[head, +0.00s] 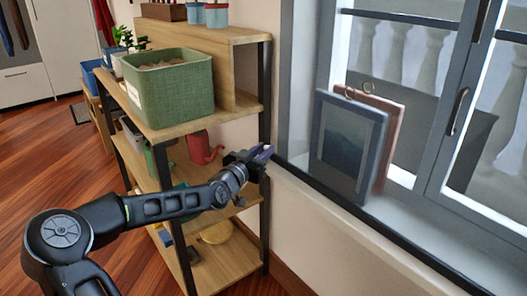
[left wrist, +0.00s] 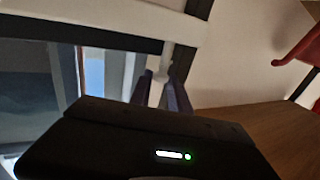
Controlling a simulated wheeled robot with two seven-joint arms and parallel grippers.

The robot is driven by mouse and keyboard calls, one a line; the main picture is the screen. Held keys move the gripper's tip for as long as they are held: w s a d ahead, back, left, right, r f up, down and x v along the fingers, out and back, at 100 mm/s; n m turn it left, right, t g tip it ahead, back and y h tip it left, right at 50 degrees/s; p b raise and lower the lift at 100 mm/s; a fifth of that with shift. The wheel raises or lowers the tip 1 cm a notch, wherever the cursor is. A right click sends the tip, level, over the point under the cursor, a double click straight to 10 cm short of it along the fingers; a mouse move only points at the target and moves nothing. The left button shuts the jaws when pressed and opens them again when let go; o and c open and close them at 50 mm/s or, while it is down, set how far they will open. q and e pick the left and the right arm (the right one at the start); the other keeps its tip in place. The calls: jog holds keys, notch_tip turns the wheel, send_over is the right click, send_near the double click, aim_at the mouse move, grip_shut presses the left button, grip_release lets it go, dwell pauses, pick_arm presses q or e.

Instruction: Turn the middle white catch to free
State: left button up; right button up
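In the left wrist view a white catch (left wrist: 164,58) stands out against a dark strip, its pale lever reaching down between two purplish fingers. My left gripper (left wrist: 160,92) has one finger on each side of this lever; I cannot tell whether they touch it. In the head view my left gripper (head: 262,154) is at the shelf's rear post, beside the left end of the window sill. The catch cannot be made out there, and no other catches are clearly visible. My right gripper is not in view.
A wooden shelf (head: 236,262) with dark posts stands close to my left arm. It holds a green bin (head: 170,90) and a red watering can (head: 203,148). Picture frames (head: 345,145) lean on the window sill (head: 425,225). The wall below the sill is clear.

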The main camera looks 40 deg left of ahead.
pick_arm(q)
grip_shut()
jog(key=shift+d+y, duration=0.1)
jog(key=shift+y, duration=0.3)
jog(key=n+y, duration=0.1)
jog(key=y, duration=0.1)
jog(key=n+g+y+b, duration=0.1)
jog(key=n+y, duration=0.1)
jog(key=d+n+g+y+b, duration=0.1)
jog(key=y, duration=0.1)
jog(key=shift+w+d+n, duration=0.1)
jog(key=shift+w+n, duration=0.15)
jog(key=shift+n, duration=0.15)
jog(key=shift+w+d+r+n+g+y, duration=0.1)
jog(key=shift+n+g+y, duration=0.75)
jog(key=shift+y, duration=0.35)
jog(key=shift+w+n+g+y+p, duration=0.1)
jog(key=shift+n+g+y+p, duration=0.6)
jog(key=shift+n+g+y, duration=0.65)
jog(key=shift+g+y, duration=0.25)
jog(key=shift+g, duration=0.05)
